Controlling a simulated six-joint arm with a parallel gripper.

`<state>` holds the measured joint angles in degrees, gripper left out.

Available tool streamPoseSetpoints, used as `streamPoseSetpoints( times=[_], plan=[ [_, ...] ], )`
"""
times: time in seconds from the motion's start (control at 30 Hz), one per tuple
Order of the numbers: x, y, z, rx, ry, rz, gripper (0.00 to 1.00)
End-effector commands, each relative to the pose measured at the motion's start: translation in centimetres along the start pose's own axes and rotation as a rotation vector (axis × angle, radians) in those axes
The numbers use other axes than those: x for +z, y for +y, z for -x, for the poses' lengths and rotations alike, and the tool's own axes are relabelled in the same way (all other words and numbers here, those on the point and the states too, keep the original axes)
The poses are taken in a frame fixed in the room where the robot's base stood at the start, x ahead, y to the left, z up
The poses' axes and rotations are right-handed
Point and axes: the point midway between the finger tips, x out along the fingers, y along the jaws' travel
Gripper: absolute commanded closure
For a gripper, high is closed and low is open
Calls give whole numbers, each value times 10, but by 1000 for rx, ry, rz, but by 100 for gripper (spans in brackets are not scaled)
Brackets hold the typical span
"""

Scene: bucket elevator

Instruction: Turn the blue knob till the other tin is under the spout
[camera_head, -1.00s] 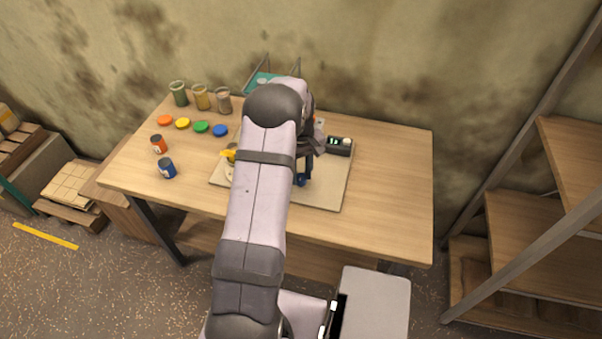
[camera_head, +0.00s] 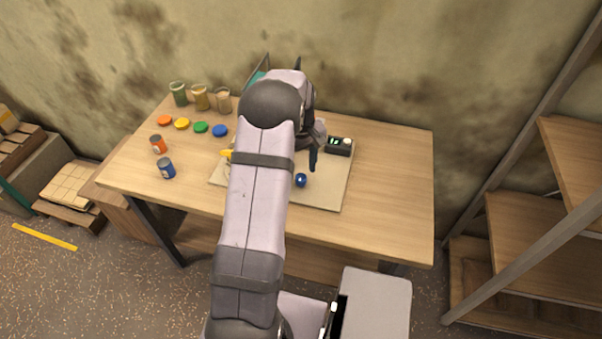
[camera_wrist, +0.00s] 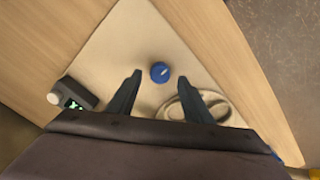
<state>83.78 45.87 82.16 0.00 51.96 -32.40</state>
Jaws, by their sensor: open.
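The blue knob (camera_head: 301,180) sits on the beige board (camera_head: 328,194) on the table. It also shows in the wrist view (camera_wrist: 160,72), with a pale mark on its top. My gripper (camera_wrist: 167,76) is open, its two dark fingers apart and the knob in line with the gap, just beyond the tips. In the head view one finger (camera_head: 313,160) shows above and right of the knob. An orange tin (camera_head: 158,144) and a blue tin (camera_head: 167,168) stand on the table at the left. The spout is hidden behind my arm in the head view.
A black box with a green display (camera_head: 339,146) stands at the board's back right. Several jars (camera_head: 201,98) and coloured lids (camera_head: 201,127) are at the back left. A round, pale dish-like part (camera_wrist: 197,105) lies beside the knob. The table's right side is clear.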

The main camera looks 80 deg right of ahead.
Motion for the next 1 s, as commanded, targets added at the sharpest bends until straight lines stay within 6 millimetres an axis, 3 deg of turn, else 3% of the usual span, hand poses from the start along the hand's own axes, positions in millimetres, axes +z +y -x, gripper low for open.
streamPoseSetpoints(
  times=[0.2,0.4,1.0],
  plan=[
    [-1,1,29,2,3,0,54],
    [0,0,43,1,2,0,54],
    [-1,0,45,1,2,-40,54]
  ],
)
